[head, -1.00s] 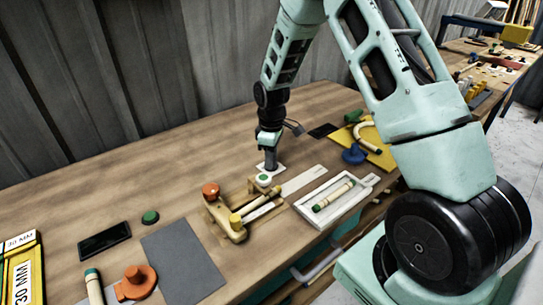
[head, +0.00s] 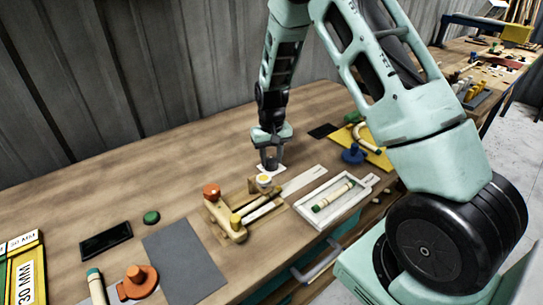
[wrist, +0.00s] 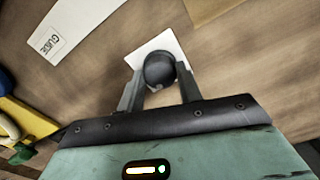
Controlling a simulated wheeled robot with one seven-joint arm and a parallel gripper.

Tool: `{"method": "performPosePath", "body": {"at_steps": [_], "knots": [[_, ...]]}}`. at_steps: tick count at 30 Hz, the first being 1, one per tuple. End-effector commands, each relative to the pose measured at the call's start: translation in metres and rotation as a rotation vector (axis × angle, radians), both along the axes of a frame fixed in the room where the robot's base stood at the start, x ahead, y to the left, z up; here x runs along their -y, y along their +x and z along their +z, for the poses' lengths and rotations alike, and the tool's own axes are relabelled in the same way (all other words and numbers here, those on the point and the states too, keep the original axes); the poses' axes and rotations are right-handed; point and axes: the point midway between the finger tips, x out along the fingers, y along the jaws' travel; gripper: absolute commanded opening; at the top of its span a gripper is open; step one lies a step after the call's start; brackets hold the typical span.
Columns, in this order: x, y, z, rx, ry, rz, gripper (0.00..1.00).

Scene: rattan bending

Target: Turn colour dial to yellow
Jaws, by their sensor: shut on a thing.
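The colour dial is a dark round knob (wrist: 159,68) on a small white plate (wrist: 170,42), shown in the wrist view. My gripper (wrist: 160,80) has one finger on each side of the knob and is shut on it. Just in front of the plate, a small round indicator (head: 264,179) shows yellow with a pale rim.
A wooden bending jig (head: 230,218) with an orange knob stands close in front of the dial. A white tray (head: 300,208) holding a rattan piece lies to the right, beside a white guide strip (head: 305,180). The bench behind my gripper is clear.

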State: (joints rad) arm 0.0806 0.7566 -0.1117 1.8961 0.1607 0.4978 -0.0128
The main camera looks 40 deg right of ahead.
Motion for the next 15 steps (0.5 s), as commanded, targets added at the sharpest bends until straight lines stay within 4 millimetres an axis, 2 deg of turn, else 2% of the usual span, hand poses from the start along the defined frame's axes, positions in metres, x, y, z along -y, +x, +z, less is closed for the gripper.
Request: {"method": "performPosePath", "body": {"at_steps": [6, 15], "knots": [[-0.0001, 0.0011, 0.0018, 0.003, -0.001, -0.188, 0.12], [0.0000, 0.0011, 0.0014, 0.003, -0.001, -0.380, 0.12]]}}
